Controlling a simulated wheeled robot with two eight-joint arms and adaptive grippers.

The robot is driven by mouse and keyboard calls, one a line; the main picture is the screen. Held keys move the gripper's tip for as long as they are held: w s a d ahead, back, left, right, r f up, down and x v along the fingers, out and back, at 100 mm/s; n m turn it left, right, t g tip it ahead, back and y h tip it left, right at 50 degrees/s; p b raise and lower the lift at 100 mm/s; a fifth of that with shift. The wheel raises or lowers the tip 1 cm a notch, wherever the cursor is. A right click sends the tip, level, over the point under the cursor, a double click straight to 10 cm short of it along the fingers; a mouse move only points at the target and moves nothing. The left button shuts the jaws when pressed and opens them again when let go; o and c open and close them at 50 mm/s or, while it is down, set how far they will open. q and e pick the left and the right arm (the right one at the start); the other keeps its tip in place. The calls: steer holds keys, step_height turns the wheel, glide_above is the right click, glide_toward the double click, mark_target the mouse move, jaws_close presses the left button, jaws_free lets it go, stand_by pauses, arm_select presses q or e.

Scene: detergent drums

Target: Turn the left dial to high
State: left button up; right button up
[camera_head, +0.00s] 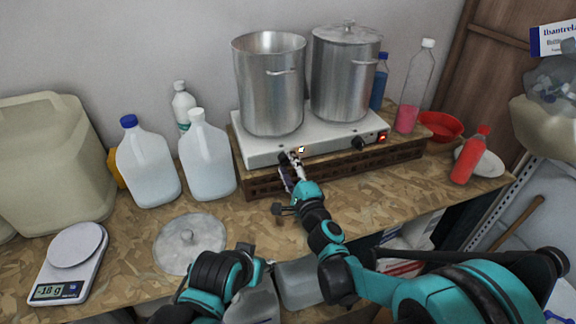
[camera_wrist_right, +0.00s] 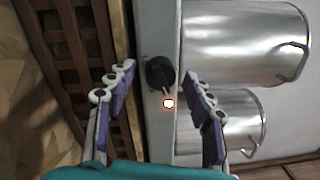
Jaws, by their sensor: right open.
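A white two-burner hotplate (camera_head: 335,138) stands on a brown slatted crate with two steel pots on it. Its left dial (camera_wrist_right: 160,73) is a black knob on the front face, with a light mark on it and a small glowing orange-white light beside it. The right dial (camera_head: 359,144) is black, near a red lit switch (camera_head: 382,137). My right gripper (camera_head: 292,166) is at the left dial, partly covering it in the head view. In the wrist view its fingers (camera_wrist_right: 158,92) are open, one on each side of the dial, with gaps visible. My left arm (camera_head: 222,278) shows low in the head view; its fingers cannot be made out.
An open pot (camera_head: 270,85) and a lidded pot (camera_head: 343,75) stand on the hotplate. White jugs (camera_head: 147,165), a loose lid (camera_head: 190,243) and a scale (camera_head: 70,262) are at the left. A red bottle (camera_head: 470,156) and red bowl (camera_head: 441,126) are at the right.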

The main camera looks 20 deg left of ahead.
steer(key=v, duration=1.2)
